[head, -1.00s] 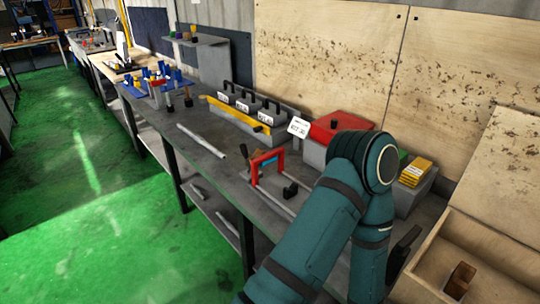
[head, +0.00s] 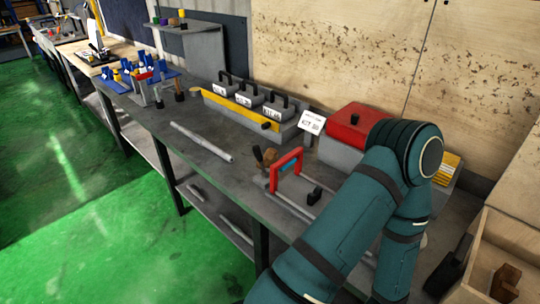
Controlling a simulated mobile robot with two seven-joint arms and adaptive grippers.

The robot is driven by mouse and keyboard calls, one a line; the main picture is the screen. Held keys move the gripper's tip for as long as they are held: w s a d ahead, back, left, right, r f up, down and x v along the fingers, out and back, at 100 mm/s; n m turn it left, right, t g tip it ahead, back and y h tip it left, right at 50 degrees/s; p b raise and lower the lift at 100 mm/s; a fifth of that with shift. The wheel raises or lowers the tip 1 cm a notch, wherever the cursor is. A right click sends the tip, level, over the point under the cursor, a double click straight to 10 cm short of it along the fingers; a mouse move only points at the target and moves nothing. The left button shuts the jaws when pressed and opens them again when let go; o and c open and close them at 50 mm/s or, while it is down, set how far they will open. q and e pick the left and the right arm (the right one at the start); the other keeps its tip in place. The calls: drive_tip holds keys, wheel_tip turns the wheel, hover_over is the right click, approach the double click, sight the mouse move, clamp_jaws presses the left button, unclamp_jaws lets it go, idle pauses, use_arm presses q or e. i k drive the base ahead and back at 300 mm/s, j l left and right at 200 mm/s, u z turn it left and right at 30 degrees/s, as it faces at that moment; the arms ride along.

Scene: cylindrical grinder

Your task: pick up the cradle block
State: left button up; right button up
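A brown wooden block (head: 505,281) with a notched shape, which looks like the cradle block, sits inside the open wooden box at the lower right. My teal arm (head: 395,200) rises from the bottom, bends at the elbow in front of the red-lidded box, and runs down out of the picture. No gripper shows in the head view, so I cannot see what either one holds.
The wooden box (head: 482,250) stands at the right. The grey bench (head: 215,175) carries a red-framed tool (head: 287,170), a metal rod (head: 202,141), a red-lidded box (head: 352,128) and labelled grey blocks behind a yellow bar (head: 235,110). Open green floor (head: 90,210) lies at left.

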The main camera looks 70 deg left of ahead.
sight(271, 156)
drive_tip(key=k+j, duration=0.15)
drive_tip(key=j, duration=0.25)
drive_tip(key=k+j+z, duration=0.1)
drive_tip(key=j, duration=0.25)
drive_tip(key=k+j, duration=0.2)
drive_tip(key=j, duration=0.2)
drive_tip(key=k+j+z, duration=0.1)
drive_tip(key=j, duration=0.25)
drive_tip(key=k+j, duration=0.2)
drive_tip(key=j, duration=0.15)
drive_tip(key=z, duration=0.05)
